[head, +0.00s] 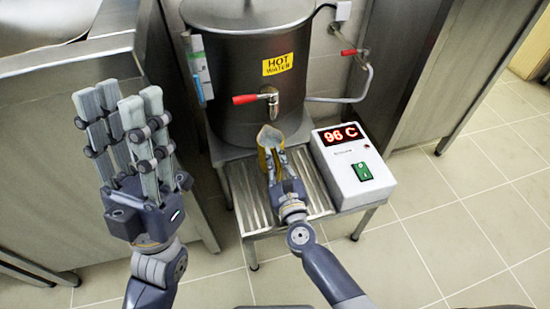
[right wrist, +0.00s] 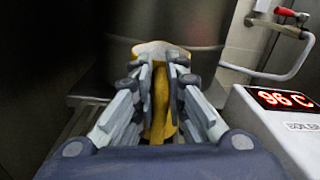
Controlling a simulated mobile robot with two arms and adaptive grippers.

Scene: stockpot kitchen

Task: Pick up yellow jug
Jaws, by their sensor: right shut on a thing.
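The yellow jug (head: 266,153) is on the ribbed metal stand, in front of the boiler and below its tap. My right gripper (head: 272,163) is shut on the jug, with its fingers on both sides of it. In the right wrist view the jug (right wrist: 161,100) shows between the fingers (right wrist: 158,75), its pale top above them. Whether the jug touches the stand is hidden by the gripper. My left gripper (head: 125,105) is raised at the left, away from the jug, with its fingers spread and nothing between them.
A large steel boiler (head: 232,75) with a "HOT WATER" label stands behind; its red-handled tap (head: 258,97) is just above the jug. A control box (head: 352,172) reading 96 C is right of the jug on the stand (head: 240,195). Steel counters flank both sides. Tiled floor is free at right.

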